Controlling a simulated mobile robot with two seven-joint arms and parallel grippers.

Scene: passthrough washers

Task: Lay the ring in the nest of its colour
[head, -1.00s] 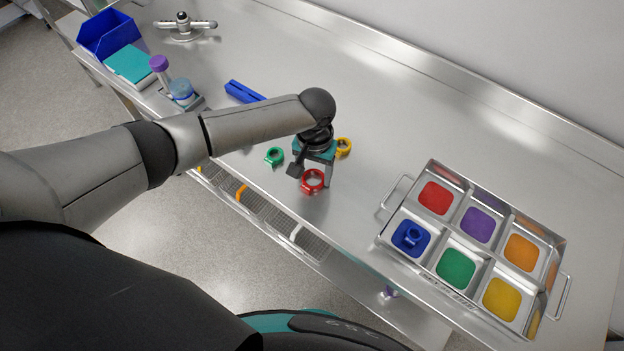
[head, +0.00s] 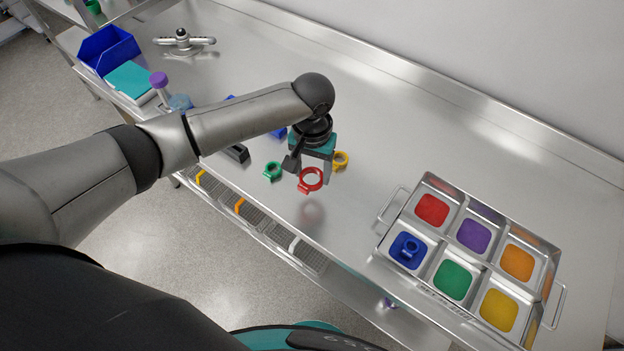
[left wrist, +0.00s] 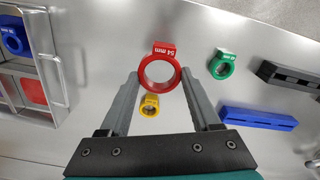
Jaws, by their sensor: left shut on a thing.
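My left gripper (head: 309,172) is shut on the red ring (head: 311,180) and holds it above the steel bench; its reflection shows below. In the left wrist view the red ring (left wrist: 159,73), marked 54 mm, sits between the fingertips with its tab pointing away. The steel tray (head: 377,250) at the right has six coloured nests. The red nest (head: 432,210) is empty, in the tray's upper left compartment. A blue ring (head: 408,248) lies in the blue nest below it. My right gripper is not in view.
A green ring (head: 272,170) and a yellow ring (head: 341,159) lie on the bench near the gripper. A black block (head: 237,153) and a blue bar (left wrist: 258,118) lie nearby. The bench between the red ring and the tray is clear. A raised lip runs along the back.

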